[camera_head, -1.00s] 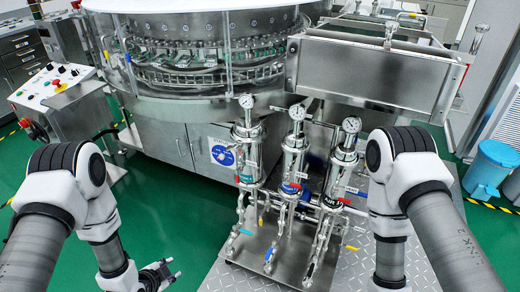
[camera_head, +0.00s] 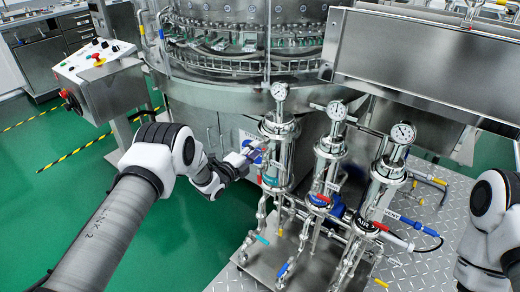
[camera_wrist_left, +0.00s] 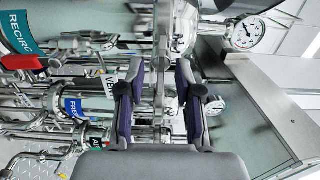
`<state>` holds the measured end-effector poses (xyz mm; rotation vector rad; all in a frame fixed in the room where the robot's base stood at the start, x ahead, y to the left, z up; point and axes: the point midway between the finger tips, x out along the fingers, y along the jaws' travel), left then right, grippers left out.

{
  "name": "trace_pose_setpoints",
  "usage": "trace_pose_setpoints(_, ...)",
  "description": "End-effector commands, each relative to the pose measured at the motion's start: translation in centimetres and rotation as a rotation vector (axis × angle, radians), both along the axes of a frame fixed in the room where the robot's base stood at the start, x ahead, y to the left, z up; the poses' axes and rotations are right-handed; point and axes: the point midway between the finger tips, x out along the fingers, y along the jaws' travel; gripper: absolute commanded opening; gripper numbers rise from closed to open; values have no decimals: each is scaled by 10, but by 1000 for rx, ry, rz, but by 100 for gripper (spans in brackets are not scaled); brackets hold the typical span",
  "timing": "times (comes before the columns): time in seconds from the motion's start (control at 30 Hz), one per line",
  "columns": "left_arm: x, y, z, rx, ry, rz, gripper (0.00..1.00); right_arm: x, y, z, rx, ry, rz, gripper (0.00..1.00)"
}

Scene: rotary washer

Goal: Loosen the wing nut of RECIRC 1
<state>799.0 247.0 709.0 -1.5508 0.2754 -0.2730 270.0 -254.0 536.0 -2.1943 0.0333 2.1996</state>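The RECIRC housing (camera_head: 284,150) is the left one of three upright steel filter housings in the head view, with a teal label (camera_head: 271,182) near its base and a gauge (camera_head: 279,91) on top. In the left wrist view the teal RECIRC label (camera_wrist_left: 18,32) is at the upper left and a gauge (camera_wrist_left: 246,33) at the upper right. My left gripper (camera_head: 250,152) is at the left side of this housing, pointing at it. In the left wrist view its two fingers (camera_wrist_left: 156,82) are apart with nothing clearly between them. I cannot make out the wing nut. My right gripper is out of view.
The middle housing (camera_head: 328,165), with a blue FRESH label (camera_wrist_left: 75,108), and the right housing (camera_head: 380,185) stand close by, with valves and pipes below. The rotary washer (camera_head: 240,50) is behind. A control console (camera_head: 100,80) stands left. Green floor is free at the left.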

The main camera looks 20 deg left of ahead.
Motion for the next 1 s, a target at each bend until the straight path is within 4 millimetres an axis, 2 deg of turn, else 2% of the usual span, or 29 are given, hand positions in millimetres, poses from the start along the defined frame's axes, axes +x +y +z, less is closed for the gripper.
trace_pose_setpoints(0.17,22,-8,-1,1,-1,0,34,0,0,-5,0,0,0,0)
trace_pose_setpoints(0.4,25,-9,-1,0,2,1,34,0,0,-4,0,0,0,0)
trace_pose_setpoints(0.43,25,-9,-1,0,2,1,31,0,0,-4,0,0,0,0)
trace_pose_setpoints(0.5,25,-9,0,0,2,1,6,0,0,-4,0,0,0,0)
trace_pose_setpoints(0.53,25,-9,0,0,2,1,0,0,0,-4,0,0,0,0)
trace_pose_setpoints(1.0,25,-8,-1,-44,17,2,0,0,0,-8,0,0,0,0)
